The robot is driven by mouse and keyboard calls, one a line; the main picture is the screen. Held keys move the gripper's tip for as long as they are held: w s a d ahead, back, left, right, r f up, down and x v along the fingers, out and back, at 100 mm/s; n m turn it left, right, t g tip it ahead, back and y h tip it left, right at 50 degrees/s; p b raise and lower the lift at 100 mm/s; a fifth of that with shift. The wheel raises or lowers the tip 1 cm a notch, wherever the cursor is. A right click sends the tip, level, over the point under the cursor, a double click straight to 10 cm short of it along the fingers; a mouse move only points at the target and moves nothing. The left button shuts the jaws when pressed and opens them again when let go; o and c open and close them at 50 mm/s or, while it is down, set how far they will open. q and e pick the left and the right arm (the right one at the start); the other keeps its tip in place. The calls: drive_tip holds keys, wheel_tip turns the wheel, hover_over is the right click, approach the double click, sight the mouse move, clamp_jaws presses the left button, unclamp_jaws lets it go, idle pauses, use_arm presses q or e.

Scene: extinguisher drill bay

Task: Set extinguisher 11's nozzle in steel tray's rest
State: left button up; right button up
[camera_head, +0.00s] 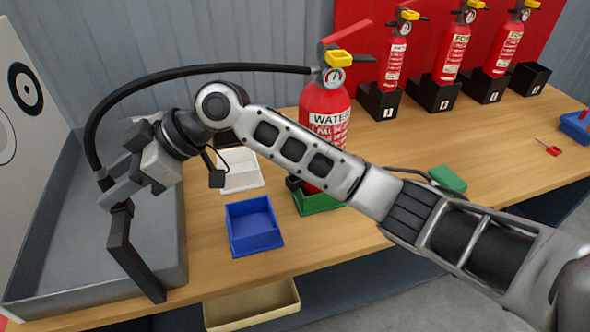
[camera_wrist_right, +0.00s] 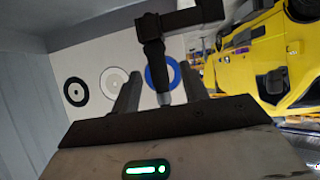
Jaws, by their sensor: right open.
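A red water extinguisher (camera_head: 326,108) stands behind my right arm; no number is readable on it. Its black hose (camera_head: 190,71) arches left to a dark nozzle end (camera_head: 104,181) over the steel tray (camera_head: 171,245). In the wrist view, a dark piece with a grey tip, probably the nozzle (camera_wrist_right: 154,60), lies between the open fingers (camera_wrist_right: 162,92). I cannot tell whether it is seated. My left gripper is not in view.
A blue bin (camera_head: 253,228), a white tray (camera_head: 240,170) and a green holder (camera_head: 320,203) sit on the wooden bench. Several extinguishers in black stands (camera_head: 436,94) line the back. A target board (camera_head: 22,120) stands at the left.

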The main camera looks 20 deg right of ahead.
drive_tip(key=b+v, duration=0.1)
drive_tip(key=v, duration=1.5)
drive_tip(key=s+d+f+m+t+h, duration=0.2)
drive_tip(key=s+d+f+m, duration=0.15)
drive_tip(key=f, duration=0.75)
drive_tip(key=s+d+f+m+t+h, duration=0.2)
drive_tip(key=s+f+m, duration=0.3)
drive_tip(key=f, duration=0.6)
drive_tip(key=s+d+f+m+h, duration=0.3)
drive_tip(key=s+d+f+h, duration=0.1)
drive_tip(key=s+d, duration=0.3)
drive_tip(key=s+d+f+m+h, duration=0.4)
drive_tip(key=s+d, duration=0.2)
drive_tip(key=d, duration=0.1)
drive_tip(key=w+a+f+t+y, duration=0.3)
drive_tip(key=w+a+t, duration=0.3)
drive_tip(key=shift+a+f, duration=0.2)
drive_tip(key=shift+f, duration=0.05)
